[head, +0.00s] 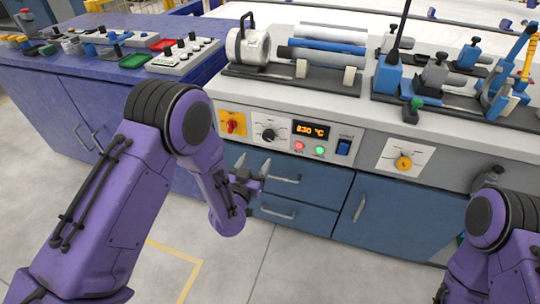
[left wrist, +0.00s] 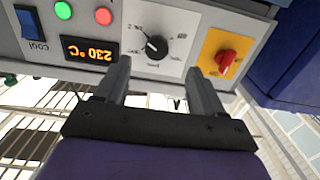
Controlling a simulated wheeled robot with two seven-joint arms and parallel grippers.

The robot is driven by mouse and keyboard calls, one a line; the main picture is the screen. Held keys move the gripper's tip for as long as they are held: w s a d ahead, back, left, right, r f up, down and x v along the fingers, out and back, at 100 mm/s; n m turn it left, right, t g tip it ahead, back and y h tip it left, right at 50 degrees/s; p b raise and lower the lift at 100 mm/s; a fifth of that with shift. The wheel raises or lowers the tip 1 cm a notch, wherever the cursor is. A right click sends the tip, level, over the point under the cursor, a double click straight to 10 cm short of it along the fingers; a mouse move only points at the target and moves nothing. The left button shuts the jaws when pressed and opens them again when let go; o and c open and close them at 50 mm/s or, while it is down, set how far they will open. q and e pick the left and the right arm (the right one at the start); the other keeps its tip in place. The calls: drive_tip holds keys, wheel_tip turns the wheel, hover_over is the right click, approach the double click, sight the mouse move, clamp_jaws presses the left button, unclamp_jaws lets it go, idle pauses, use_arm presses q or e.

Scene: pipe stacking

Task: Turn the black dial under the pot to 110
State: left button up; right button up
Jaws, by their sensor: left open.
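The black dial (head: 269,135) sits on a white scale plate on the front panel. It also shows in the left wrist view (left wrist: 156,47), with its scale numbers too small to read surely. The orange display (head: 311,130) beside it appears to read 230 °C, upside down in the left wrist view (left wrist: 90,50). My left gripper (head: 252,166) is open and empty, just in front of and below the dial. In the left wrist view its fingertips (left wrist: 158,68) lie either side of the dial plate, apart from the dial. A white cylinder with a black handle (head: 254,46) is above the panel. My right gripper is out of view.
A red switch on a yellow plate (head: 232,123) is left of the dial. Red (head: 299,146) and green (head: 319,150) buttons and a blue switch (head: 343,147) are right. Blue drawers (head: 301,190) with protruding handles lie below. Open floor is in front.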

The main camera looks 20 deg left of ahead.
sight(268, 138)
use_arm(q)
drive_tip(key=w, duration=1)
drive_tip(key=shift+w+d+r, duration=0.3)
drive_tip(key=shift+w+r, duration=0.05)
drive_tip(key=shift+r, duration=0.05)
drive_tip(key=c, duration=1)
